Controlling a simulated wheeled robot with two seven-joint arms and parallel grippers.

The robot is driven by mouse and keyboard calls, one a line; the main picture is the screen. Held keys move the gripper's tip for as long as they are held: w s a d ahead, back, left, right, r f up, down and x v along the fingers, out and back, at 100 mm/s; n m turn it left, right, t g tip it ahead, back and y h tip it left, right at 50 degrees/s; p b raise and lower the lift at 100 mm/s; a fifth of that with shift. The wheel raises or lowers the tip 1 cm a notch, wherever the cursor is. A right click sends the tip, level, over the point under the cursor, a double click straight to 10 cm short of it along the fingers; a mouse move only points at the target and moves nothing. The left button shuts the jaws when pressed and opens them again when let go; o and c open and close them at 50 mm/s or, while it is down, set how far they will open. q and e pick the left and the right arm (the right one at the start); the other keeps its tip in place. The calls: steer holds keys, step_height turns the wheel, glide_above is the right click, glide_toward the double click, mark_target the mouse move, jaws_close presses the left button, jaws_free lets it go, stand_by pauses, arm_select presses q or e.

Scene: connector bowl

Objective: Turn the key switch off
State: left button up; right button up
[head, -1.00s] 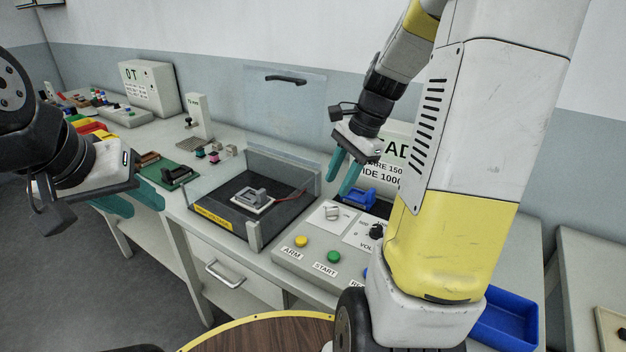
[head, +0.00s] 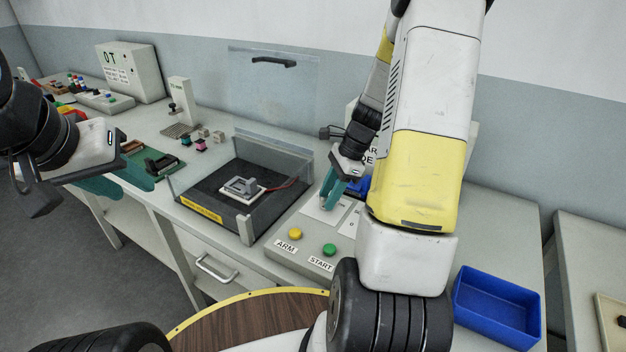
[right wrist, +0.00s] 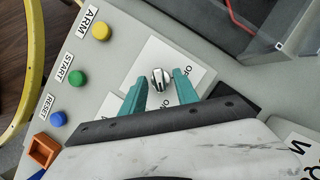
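The key switch (right wrist: 161,80) is a silver knob on a white plate with lettering by it, set in the grey control panel. In the right wrist view it sits between the teal fingertips of my right gripper (right wrist: 160,90), which are apart with gaps on both sides. In the head view my right gripper (head: 332,193) is low over the switch plate (head: 317,212) and hides most of the knob. My left gripper (head: 120,180) is over the left bench edge, its teal fingers apart with nothing seen between them.
The panel has a yellow ARM button (head: 295,234), a green START button (head: 329,249) and a blue RESET button (right wrist: 57,119). A clear-walled fixture (head: 215,205) with its lid raised stands left of the panel. A blue bin (head: 497,305) is at the right.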

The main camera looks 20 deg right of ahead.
jaws_close()
steer(key=shift+n, duration=0.3)
steer(key=n, duration=0.1)
steer(key=n+g, duration=0.1)
steer(key=n, duration=0.1)
steer(key=shift+w+a+n+g, duration=0.1)
steer(key=shift+w+n+g, duration=0.1)
steer(key=shift+n+g, duration=0.1)
steer(key=n+g+h, duration=0.1)
steer(key=n, duration=0.3)
steer(key=shift+w+n, duration=0.1)
steer(key=shift+n, duration=0.2)
steer(key=n, duration=0.2)
steer(key=n+g+h, duration=0.1)
steer(key=n, duration=0.1)
steer(key=shift+a+g+h, duration=0.15)
steer(key=shift+g+h, duration=0.15)
steer(key=shift+w+a+n+h, duration=0.1)
steer(key=shift+n+h, duration=0.7)
steer(key=shift+n, duration=1.7)
